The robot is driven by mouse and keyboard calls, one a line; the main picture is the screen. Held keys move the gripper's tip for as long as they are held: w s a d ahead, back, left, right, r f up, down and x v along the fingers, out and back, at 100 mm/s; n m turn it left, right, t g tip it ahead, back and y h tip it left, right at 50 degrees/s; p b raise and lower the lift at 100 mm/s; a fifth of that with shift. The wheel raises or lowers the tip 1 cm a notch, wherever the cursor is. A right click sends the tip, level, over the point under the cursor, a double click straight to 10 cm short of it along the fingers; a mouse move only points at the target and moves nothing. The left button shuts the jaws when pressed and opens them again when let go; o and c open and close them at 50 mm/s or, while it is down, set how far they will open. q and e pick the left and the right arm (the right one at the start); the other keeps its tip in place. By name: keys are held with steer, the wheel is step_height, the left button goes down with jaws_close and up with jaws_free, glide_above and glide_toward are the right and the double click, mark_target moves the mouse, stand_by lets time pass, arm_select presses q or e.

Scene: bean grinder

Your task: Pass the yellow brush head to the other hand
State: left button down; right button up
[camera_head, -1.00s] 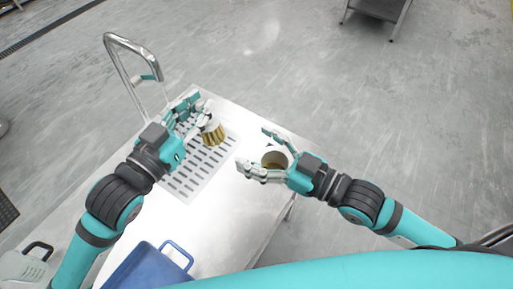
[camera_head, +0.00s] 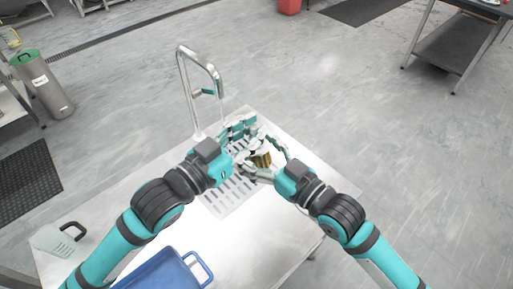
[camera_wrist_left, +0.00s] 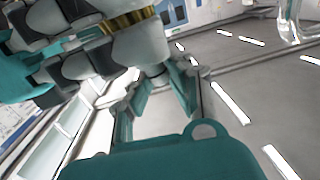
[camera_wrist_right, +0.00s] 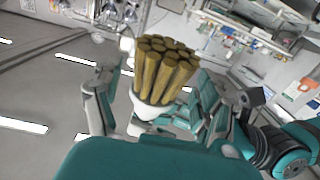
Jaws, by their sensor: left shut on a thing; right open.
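The brush head has yellow bristles and a white base. In the head view the brush head (camera_head: 262,159) is between my two hands, above the slotted plate. My left gripper (camera_head: 249,142) is shut on it. My right gripper (camera_head: 257,157) is open, with its fingers on either side of the brush head; contact is unclear. In the right wrist view the bristles (camera_wrist_right: 165,72) point up, slightly tilted, above the white base (camera_wrist_right: 153,108). In the left wrist view only a yellow band (camera_wrist_left: 130,22) shows, partly covered by fingers.
The metal table (camera_head: 235,250) holds a slotted drain plate (camera_head: 222,205) under the hands and a tall curved faucet (camera_head: 187,85) behind. A blue tray (camera_head: 165,273) stands at the front, and a pale jug (camera_head: 52,241) with a dark handle at the left. The table's right part is clear.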

steer(key=shift+a, duration=0.1)
steer(key=c, duration=1.1)
arm_select(q)
steer(key=c, duration=1.7)
jaws_free()
arm_select(e)
steer(key=shift+c, duration=0.8)
arm_select(q)
steer(key=o, duration=0.5)
steer(key=shift+r, duration=0.15)
step_height(320, 180, up, 10)
steer(key=shift+f, duration=0.1)
